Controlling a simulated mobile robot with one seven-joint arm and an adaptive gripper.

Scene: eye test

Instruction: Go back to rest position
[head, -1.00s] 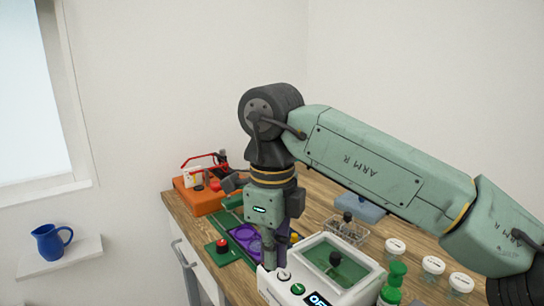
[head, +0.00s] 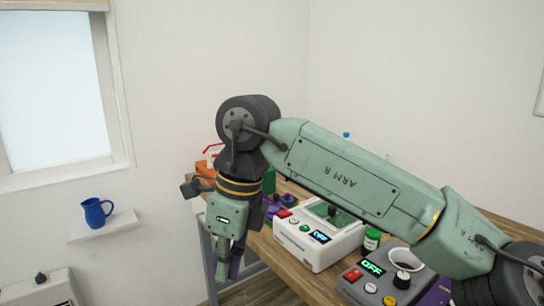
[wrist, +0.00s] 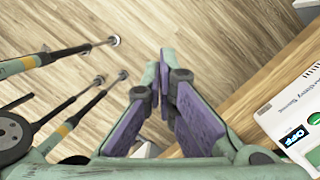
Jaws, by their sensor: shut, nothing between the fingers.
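My gripper (head: 229,268) hangs down at the end of my green arm, past the left edge of the wooden table (head: 286,264) in the head view. In the wrist view, my gripper (wrist: 160,62) points at the light wooden floor, its purple-padded fingers meeting at the tips. It is shut with nothing between the fingers. My arm reaches in from the right and hides part of the table behind it.
A white device (head: 300,250) with a lit display stands near the table's front edge, right of my gripper. A grey OFF device (head: 380,285) and a green jar (head: 371,241) stand farther right. A blue pitcher (head: 95,212) sits on a white wall shelf (head: 115,226).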

